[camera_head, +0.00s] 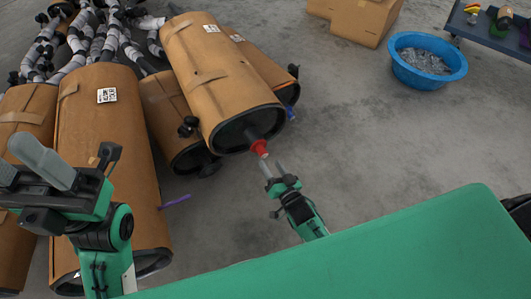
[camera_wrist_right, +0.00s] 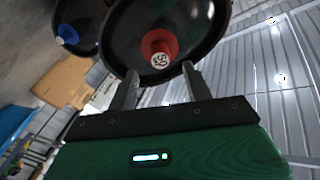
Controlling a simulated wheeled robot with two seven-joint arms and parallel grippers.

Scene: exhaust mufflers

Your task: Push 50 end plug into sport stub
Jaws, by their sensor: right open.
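The red end plug (camera_head: 260,148) sits at the dark end of a brown wrapped muffler (camera_head: 215,75), at its stub. In the right wrist view, the red plug (camera_wrist_right: 158,46) shows a pale round label that seems to read 50. How deep it sits is hidden. My right gripper (camera_head: 272,167) is open and empty, its fingertips just short of the plug. In the right wrist view, the fingers (camera_wrist_right: 162,85) stand apart below the plug, one on each side. My left gripper (camera_head: 42,158) is raised at the left, away from the plug; its finger gap is unclear.
Other brown mufflers (camera_head: 108,150) lie at left, with striped pipes (camera_head: 85,40) behind. A blue plug (camera_wrist_right: 67,34) sits in a neighbouring muffler end. A blue basin (camera_head: 428,60) and cardboard box (camera_head: 365,18) stand at the back right. The grey floor between is clear.

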